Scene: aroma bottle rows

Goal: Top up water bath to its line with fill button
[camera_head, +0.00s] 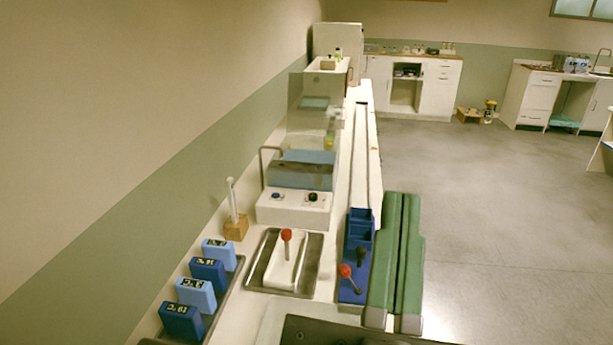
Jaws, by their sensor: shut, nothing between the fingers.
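The water bath (266,209) is a white box with clear upper walls, standing on the bench left of centre. Bluish water (306,172) shows inside it, and a thin bent metal pipe (262,160) stands at its left side. Its front panel carries a small blue button (277,196) on the left and a dark round control (313,198) on the right. I cannot make out labels on them. The fill line is too small to tell, so I cannot judge the level against it. My gripper does not show in this view.
In front of the bath lies a grey tray (257,277) with a white red-knobbed device (287,262). Blue blocks (207,269) with labels line the left edge, near a wooden stand (235,229).

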